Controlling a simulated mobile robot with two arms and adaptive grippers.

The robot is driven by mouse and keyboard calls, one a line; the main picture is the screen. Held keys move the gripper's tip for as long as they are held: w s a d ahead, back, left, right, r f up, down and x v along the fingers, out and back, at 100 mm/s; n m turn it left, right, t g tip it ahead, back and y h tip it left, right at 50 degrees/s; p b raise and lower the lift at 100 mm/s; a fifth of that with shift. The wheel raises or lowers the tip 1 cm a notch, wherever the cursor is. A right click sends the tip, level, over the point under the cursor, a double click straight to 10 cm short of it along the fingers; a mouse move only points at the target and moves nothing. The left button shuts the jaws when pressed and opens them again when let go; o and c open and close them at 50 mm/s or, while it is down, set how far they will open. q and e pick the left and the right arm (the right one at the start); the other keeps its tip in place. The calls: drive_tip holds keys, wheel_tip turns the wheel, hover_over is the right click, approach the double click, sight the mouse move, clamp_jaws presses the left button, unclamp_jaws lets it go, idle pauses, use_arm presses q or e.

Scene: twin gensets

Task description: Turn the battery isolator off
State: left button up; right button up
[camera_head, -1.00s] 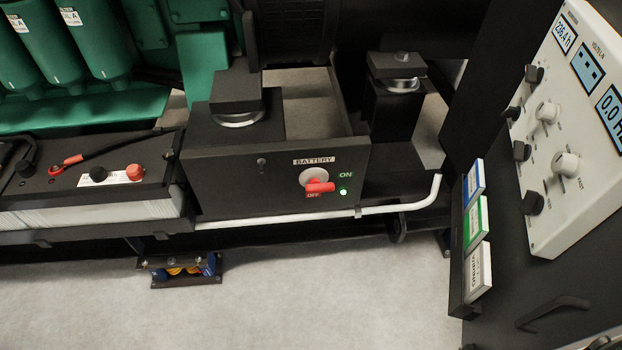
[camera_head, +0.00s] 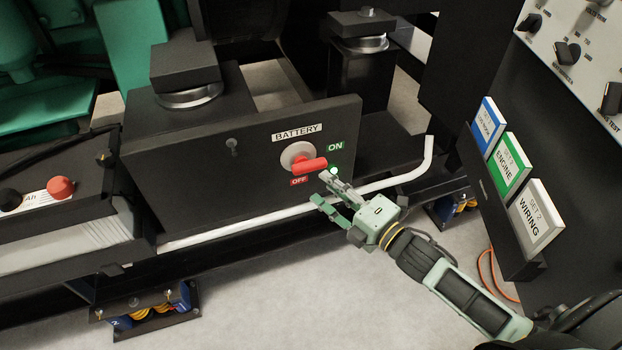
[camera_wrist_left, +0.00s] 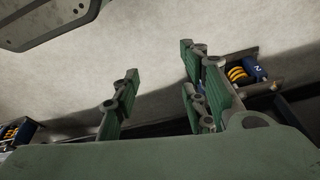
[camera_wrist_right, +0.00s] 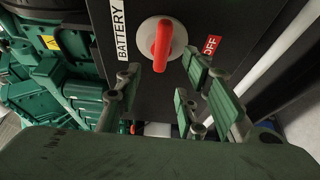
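The battery isolator is a round grey switch (camera_head: 295,152) with a red handle (camera_head: 312,165), on a black panel under a BATTERY label (camera_head: 297,132). The handle points right in the head view; the green ON label (camera_head: 335,147) is above its tip and the red OFF label (camera_head: 299,181) below it. My right gripper (camera_head: 322,187) is open, just in front of and below the handle. In the right wrist view the red handle (camera_wrist_right: 162,45) lies ahead of the gap between its open fingers, apparently untouched. My left gripper (camera_wrist_left: 160,88) is open and empty above the floor.
A white pipe (camera_head: 240,227) runs below the panel and bends up at right. A battery (camera_head: 70,215) stands at left. Labelled cards (camera_head: 512,165) and a control panel (camera_head: 580,50) stand at right. The grey floor (camera_head: 270,300) in front is clear.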

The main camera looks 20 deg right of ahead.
sight(308, 171)
use_arm(q)
wheel_tip(308, 171, up, 3)
drive_tip(key=shift+w+f+b, duration=0.1)
drive_tip(key=shift+f+b, duration=0.1)
drive_tip(key=shift+b, duration=0.15)
use_arm(e)
drive_tip(key=x, duration=0.6)
drive_tip(key=shift+w+a, duration=0.1)
drive_tip(key=shift+w, duration=0.25)
drive_tip(key=shift+c, duration=0.5)
clamp_jaws()
